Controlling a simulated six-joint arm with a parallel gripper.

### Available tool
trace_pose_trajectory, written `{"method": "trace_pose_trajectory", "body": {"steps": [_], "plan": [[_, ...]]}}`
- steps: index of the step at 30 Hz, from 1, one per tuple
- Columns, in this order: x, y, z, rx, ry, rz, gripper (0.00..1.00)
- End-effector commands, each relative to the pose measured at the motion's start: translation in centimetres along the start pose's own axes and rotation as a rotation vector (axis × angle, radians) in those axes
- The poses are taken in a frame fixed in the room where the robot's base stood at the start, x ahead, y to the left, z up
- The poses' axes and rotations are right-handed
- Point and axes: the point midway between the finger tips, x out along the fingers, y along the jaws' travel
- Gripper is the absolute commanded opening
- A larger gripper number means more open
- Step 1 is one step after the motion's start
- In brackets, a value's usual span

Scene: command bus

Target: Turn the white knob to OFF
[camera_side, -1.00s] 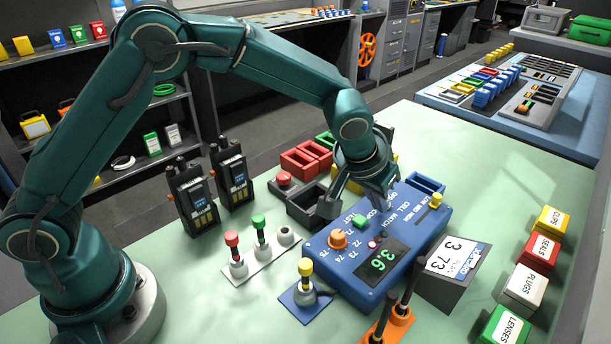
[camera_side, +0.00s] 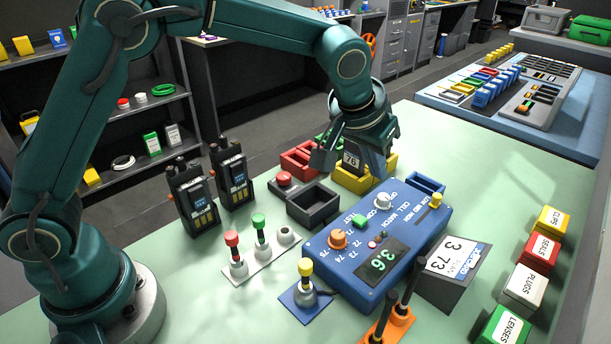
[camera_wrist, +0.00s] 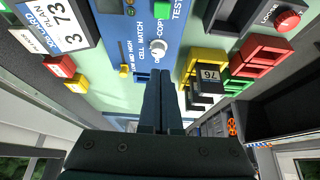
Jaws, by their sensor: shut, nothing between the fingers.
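The white knob (camera_side: 383,201) stands on the top of the blue control box (camera_side: 337,262), near its far end. Small white lettering lies beside it, but I cannot tell which mark the knob points to. In the wrist view the white knob (camera_wrist: 158,52) shows just beyond the tips of my gripper (camera_wrist: 164,73). My gripper's two fingers are shut together with nothing between them. In the side view my gripper is raised above and behind the box, clear of the knob, and its fingertips are hard to make out.
An orange knob (camera_side: 338,239), a green button (camera_side: 359,221) and a display reading 36 (camera_side: 380,262) share the box. A black block marked 76 (camera_wrist: 208,76) is by the yellow tray (camera_wrist: 190,62). A grey tray (camera_side: 313,207) and red trays (camera_side: 299,161) stand left of it.

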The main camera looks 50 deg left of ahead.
Motion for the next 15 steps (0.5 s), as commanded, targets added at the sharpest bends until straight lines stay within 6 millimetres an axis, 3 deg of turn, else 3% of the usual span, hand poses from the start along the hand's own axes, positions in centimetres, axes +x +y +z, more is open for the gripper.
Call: {"method": "trace_pose_trajectory", "body": {"steps": [5,15], "plan": [[0.2,-0.8,0.1,0.001,-0.001,-0.001,0.00],[3.7,-0.8,2.0,0.001,-0.004,-0.001,0.00]]}}
